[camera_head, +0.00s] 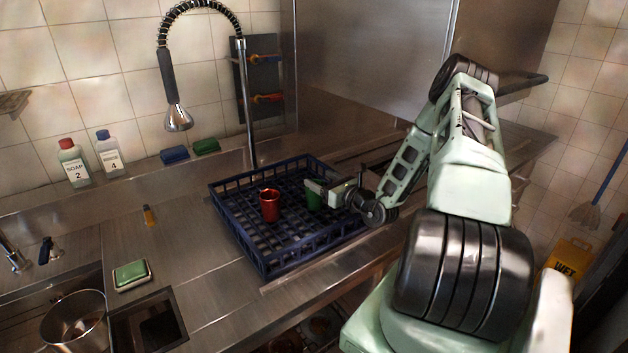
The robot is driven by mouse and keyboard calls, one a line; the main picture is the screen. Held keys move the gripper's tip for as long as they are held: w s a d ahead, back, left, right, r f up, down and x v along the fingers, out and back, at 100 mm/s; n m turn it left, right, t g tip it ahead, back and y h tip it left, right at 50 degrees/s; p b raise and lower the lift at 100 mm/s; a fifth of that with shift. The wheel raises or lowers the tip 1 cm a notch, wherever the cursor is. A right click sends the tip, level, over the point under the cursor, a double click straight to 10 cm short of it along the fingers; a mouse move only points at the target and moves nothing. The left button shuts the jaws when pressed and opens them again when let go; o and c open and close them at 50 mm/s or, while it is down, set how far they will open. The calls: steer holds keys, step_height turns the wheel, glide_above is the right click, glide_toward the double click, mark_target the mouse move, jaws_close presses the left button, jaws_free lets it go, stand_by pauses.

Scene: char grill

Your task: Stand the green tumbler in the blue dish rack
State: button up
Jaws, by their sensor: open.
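The green tumbler (313,201) stands in the right part of the blue dish rack (262,268), and looks upright. My gripper (318,188) is open at the tumbler's upper part and hides some of it. I cannot tell whether the fingers touch it. The tumbler's base is partly hidden by the rack's lattice and wall. A red tumbler (269,205) stands upright in the rack to the left of the green one.
A spring-hose tap (177,115) hangs behind the rack. Soap bottles (74,163) and sponges (206,146) stand along the back ledge. A green sponge in a dish (131,275) and a metal pot (76,322) are at the left.

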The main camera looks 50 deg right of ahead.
steer(key=s+b, duration=0.2)
steer(key=s, duration=0.6)
steer(key=w+a+r+n+g+y, duration=0.1)
steer(key=a+r+n+g+y, duration=0.2)
steer(key=a+n+y, duration=0.5)
steer(key=w+a+r+n+g+y, duration=0.1)
steer(key=a+r+n+g+y, duration=0.15)
steer(key=a, duration=1.05)
steer(key=w+a+r+n+g+y, duration=0.25)
steer(key=a+n+g+y, duration=0.2)
steer(key=a+n, duration=0.4)
steer(key=s+a+r+n+g+h, duration=0.2)
steer(key=s+a+n+g+h, duration=0.2)
steer(key=s+a+n, duration=0.5)
steer(key=s+a+r+n+g+h, duration=0.2)
steer(key=s+a+n+g+h, duration=0.2)
steer(key=s+a+n+h, duration=0.4)
steer(key=s+a+n, duration=0.2)
steer(key=s+n, duration=0.4)
steer(key=n, duration=0.3)
steer(key=shift+n+h, duration=0.3)
